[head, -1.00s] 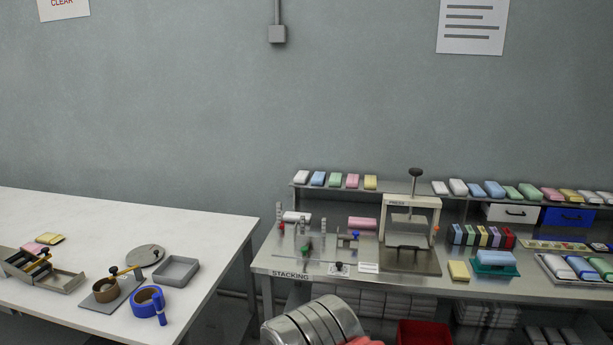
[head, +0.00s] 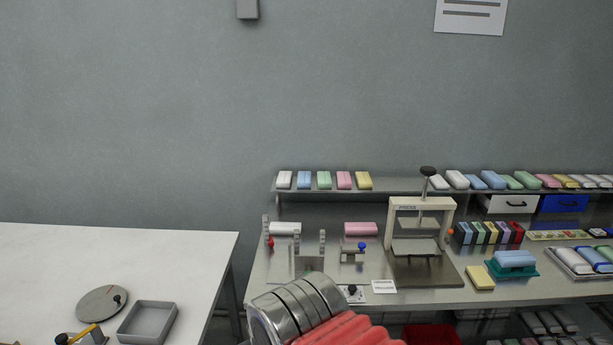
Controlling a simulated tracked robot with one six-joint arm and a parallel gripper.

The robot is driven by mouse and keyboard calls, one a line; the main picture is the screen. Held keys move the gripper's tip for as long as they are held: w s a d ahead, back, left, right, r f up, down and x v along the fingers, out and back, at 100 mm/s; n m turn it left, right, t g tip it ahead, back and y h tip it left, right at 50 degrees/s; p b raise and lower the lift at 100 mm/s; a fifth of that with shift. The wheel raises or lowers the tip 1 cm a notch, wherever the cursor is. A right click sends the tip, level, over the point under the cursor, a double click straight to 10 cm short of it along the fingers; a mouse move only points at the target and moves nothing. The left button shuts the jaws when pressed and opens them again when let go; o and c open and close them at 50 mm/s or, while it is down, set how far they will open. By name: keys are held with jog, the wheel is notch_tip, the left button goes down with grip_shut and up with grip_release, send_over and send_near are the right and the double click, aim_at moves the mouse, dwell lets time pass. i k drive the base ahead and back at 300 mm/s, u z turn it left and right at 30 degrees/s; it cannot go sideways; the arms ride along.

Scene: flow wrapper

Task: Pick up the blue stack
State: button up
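Several blue stacks are in the head view. One light-blue stack (head: 304,180) lies on the upper shelf at left, between a white and a green one. Other blue stacks (head: 493,181) lie farther right on that shelf. A larger blue stack (head: 515,259) rests on a teal holder (head: 514,271) on the bench, right of the press. I cannot tell which one the task means. My gripper is not in view; only part of my arm shows at the bottom centre, hiding some of the bench's front left.
The steel bench holds a press (head: 422,268), stacking fixtures (head: 310,262), a pink stack (head: 361,229), a yellow stack (head: 480,277) and a rack of coloured blocks (head: 488,233). A white table (head: 110,255) at left carries a grey tray (head: 147,322). A gap separates table and bench.

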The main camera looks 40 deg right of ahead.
aim_at(304, 178)
jog(key=z, duration=0.4)
jog(key=i, duration=1.15)
jog(key=z, duration=0.4)
